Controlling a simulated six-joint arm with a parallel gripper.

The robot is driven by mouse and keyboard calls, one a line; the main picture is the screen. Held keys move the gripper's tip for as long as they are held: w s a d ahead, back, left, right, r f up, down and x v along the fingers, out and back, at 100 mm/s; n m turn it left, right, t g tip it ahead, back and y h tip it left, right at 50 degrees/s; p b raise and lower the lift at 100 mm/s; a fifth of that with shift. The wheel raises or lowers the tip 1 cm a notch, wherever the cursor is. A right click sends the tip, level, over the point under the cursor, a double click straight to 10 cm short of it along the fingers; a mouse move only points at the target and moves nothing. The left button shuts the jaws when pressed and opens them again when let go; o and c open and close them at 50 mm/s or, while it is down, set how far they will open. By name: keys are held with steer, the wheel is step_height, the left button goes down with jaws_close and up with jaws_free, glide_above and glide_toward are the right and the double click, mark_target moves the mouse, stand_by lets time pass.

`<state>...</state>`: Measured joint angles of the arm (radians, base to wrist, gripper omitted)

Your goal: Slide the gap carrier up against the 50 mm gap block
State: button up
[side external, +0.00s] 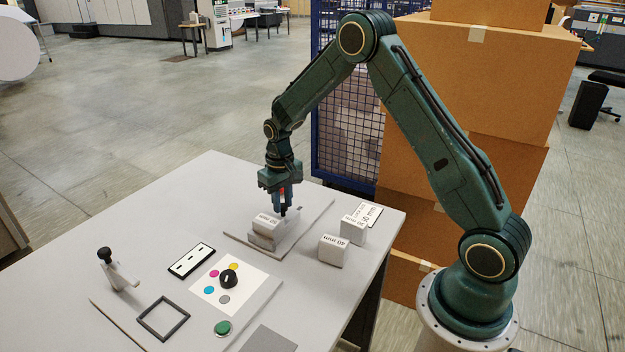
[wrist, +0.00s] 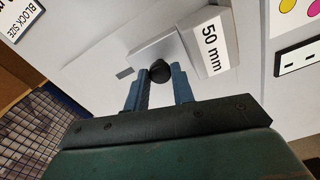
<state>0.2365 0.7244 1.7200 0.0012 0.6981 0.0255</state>
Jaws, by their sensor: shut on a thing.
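My gripper (side external: 284,211) points down over a grey base plate (side external: 313,217) on the table. In the wrist view its two blue fingers (wrist: 160,92) are shut on a round black knob (wrist: 159,71). The knob stands on the pale grey gap carrier (wrist: 158,46). The 50 mm gap block (wrist: 205,40), a light block with a printed label, is right beside the carrier in the wrist view. The block also shows on the plate in the side view (side external: 266,226), just left of my fingers. I cannot tell whether carrier and block touch; my fingers hide part of the carrier.
A 40 mm block (side external: 332,251) and another labelled block (side external: 353,231) stand right of the plate, near a 50 mm card (side external: 371,213). A colour-dot panel with a black knob (side external: 228,279), a green button (side external: 222,328) and a black frame (side external: 163,318) lie nearer.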

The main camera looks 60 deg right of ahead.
mark_target(282, 205)
steer(key=o, duration=0.9)
steer(key=shift+r, duration=0.1)
step_height(282, 205, up, 14)
steer(key=shift+f, duration=0.2)
steer(key=shift+a, duration=0.1)
stand_by(0.4)
